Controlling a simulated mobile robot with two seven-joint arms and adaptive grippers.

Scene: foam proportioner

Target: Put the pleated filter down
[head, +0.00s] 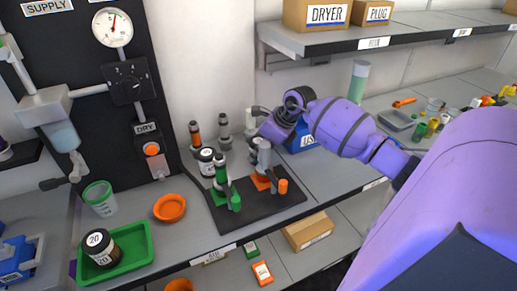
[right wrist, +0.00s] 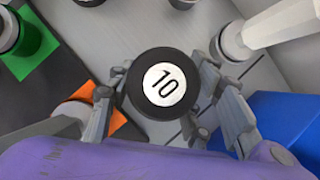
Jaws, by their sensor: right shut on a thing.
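My right gripper (right wrist: 165,115) is shut on a round black-capped piece (right wrist: 147,112) with a white "10" label, which I take to be the pleated filter. Its cap is seen from above, and its sides and underside are hidden. I cannot tell whether it touches the surface below. In the head view my right gripper (head: 268,140) is over the back right of the dark rack mat (head: 240,219). The filter cannot be made out clearly there. The orange pad (right wrist: 108,112) lies left of it in the wrist view. My left gripper is not in view.
A blue bin (right wrist: 282,125) is right of my gripper. Another "20" piece (head: 99,241) sits on a green tray (head: 145,238). An orange dish (head: 170,208) is nearby. A shelf (head: 350,37) hangs above.

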